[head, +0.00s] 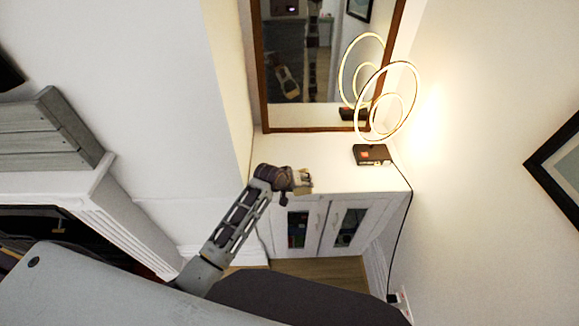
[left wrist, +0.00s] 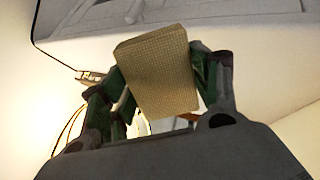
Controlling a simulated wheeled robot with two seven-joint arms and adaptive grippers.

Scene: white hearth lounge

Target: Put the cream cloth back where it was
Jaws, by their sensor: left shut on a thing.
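The cream cloth (left wrist: 160,72) shows in the left wrist view as a folded, tan, woven block. It sits between the two fingers of my left gripper (head: 300,183), which is shut on it. In the head view the gripper is over the front edge of the white cabinet (head: 345,180), and only a small tan bit of the cloth shows at its tip. I cannot tell whether the cloth touches the cabinet top. My right gripper is in neither view.
A ring lamp (head: 388,105) with a dark base (head: 371,154) stands on the cabinet top at the right, its cable hanging down the side. A wood-framed mirror (head: 320,70) is behind. The cabinet top left of the lamp looks clear. A white fireplace surround (head: 110,215) is at left.

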